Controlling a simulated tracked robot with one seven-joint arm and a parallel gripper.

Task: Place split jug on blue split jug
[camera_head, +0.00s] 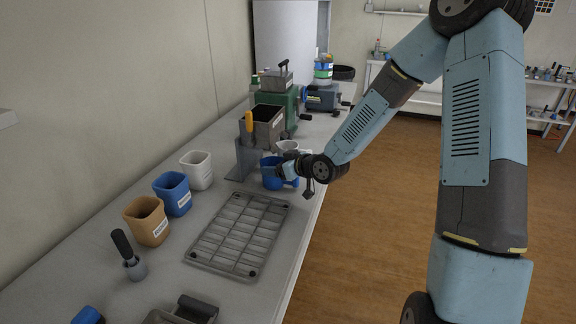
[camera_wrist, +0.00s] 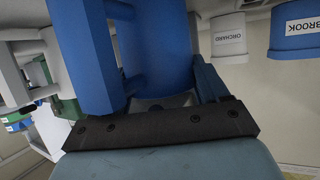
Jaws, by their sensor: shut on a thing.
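A blue jug (camera_head: 270,180) with a side handle is at my gripper (camera_head: 286,172), near the right edge of the bench. In the wrist view the blue jug (camera_wrist: 155,45) fills the middle, with its handle-like blue bar (camera_wrist: 92,60) to the left. A dark blue finger lies against the jug's right side, and my gripper is shut on the jug. The other finger's contact is hidden. A white vessel (camera_head: 287,147) shows just behind the gripper, partly covered. I cannot tell whether the blue jug rests on anything.
White (camera_head: 197,170), blue (camera_head: 173,193) and tan (camera_head: 147,220) labelled cups line the wall side. A grey grid tray (camera_head: 238,234) lies in front of the gripper. A grey metal box (camera_head: 263,128) and a green machine (camera_head: 275,98) stand behind. A dark-handled tool (camera_head: 128,255) stands front left.

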